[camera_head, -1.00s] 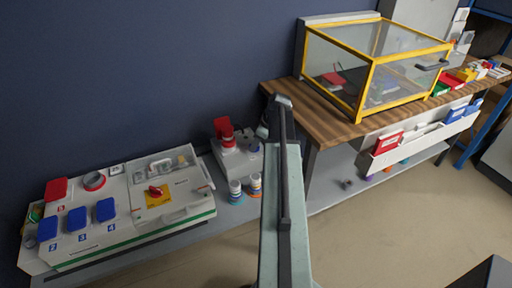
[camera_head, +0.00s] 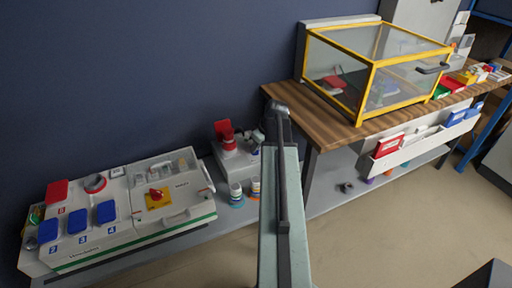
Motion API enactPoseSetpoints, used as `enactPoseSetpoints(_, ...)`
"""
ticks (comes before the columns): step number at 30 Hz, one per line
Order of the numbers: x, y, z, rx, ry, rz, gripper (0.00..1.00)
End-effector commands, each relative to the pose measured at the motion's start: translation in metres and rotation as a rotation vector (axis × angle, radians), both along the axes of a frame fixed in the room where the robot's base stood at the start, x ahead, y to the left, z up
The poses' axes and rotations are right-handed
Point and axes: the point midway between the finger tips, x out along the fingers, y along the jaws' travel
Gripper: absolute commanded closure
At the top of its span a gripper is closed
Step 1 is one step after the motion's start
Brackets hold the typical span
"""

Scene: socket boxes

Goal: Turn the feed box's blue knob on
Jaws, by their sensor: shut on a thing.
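A small white box (camera_head: 232,166) with a raised red cover (camera_head: 224,130) stands on the low grey shelf, left of my arm. My arm hides its right side. I see no blue knob on it, and cannot tell if it is the feed box. A larger white box (camera_head: 178,221) at the left has blue flap covers (camera_head: 106,211), red covers and a red rotary handle (camera_head: 156,194) on a yellow plate. My arm reaches forward from the bottom centre to beside the small box. A grey part shows at its far end, but my gripper's fingers are hidden.
A wooden bench (camera_head: 296,99) at the right carries a yellow-framed clear case (camera_head: 366,80). White bins (camera_head: 374,165) hang on its front. A dark blue wall (camera_head: 130,80) is behind. The floor at lower right is mostly clear.

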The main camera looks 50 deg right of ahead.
Motion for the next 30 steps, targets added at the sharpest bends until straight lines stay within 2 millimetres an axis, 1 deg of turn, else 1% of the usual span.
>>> enactPoseSetpoints(1, -0.0016, 0.0022, -0.0002, -0.001, 0.001, -0.043, 1.0)
enactPoseSetpoints(30, 0.0019, 0.0052, -0.0003, 0.0, 0.002, -0.948, 1.0)
